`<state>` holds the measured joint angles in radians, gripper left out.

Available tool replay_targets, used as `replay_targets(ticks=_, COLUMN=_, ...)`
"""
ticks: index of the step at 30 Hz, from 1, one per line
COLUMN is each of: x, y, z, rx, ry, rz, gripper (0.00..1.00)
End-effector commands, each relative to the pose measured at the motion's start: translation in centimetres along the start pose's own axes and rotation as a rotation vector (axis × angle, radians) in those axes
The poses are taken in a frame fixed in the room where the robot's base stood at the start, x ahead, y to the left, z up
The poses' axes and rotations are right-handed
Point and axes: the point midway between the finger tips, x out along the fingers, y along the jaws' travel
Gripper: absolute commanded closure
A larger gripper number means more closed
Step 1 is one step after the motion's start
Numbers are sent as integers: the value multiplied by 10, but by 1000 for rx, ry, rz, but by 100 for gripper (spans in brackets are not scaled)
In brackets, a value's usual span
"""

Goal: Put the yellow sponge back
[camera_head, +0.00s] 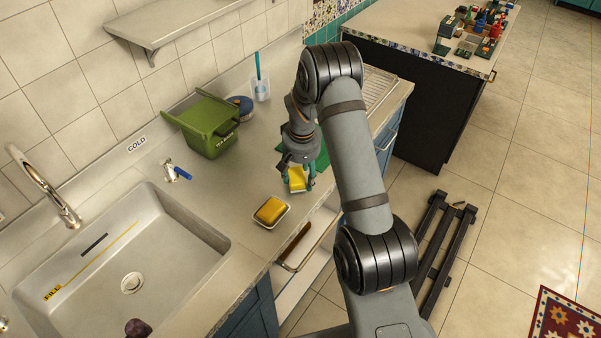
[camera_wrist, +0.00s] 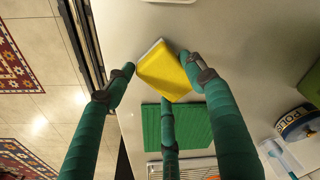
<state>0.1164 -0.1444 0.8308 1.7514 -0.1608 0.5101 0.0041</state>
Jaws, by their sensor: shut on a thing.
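My gripper (camera_head: 298,183) has green fingers. In the wrist view the fingers (camera_wrist: 160,74) close around the yellow sponge (camera_wrist: 165,74) from several sides. The sponge is a flat yellow block with a pale edge, and it also shows under my gripper in the head view (camera_head: 297,174). It is over the grey counter; I cannot tell whether it touches it. A green flat pad (camera_wrist: 150,128) lies beside it, partly hidden behind my gripper in the head view (camera_head: 322,158). A small white dish (camera_head: 284,220) with an orange-yellow block (camera_head: 271,210) stands nearer the sink.
The sink (camera_head: 120,265) with a tap (camera_head: 45,190) is at the left. A green bin (camera_head: 207,125), a blue round container (camera_head: 242,108) and a cup with a brush (camera_head: 260,88) stand along the wall. The counter between bin and dish is clear.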

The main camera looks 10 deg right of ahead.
Motion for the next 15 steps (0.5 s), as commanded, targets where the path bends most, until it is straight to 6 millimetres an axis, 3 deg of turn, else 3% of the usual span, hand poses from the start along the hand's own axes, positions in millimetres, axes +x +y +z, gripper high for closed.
replay_targets(ticks=12, x=7, y=0, z=0, rx=0, ry=2, rz=0, gripper=67)
replay_targets(ticks=13, x=7, y=0, z=0, rx=0, ry=2, rz=0, gripper=45)
replay_targets(ticks=15, x=5, y=0, z=0, rx=0, ry=2, rz=0, gripper=41)
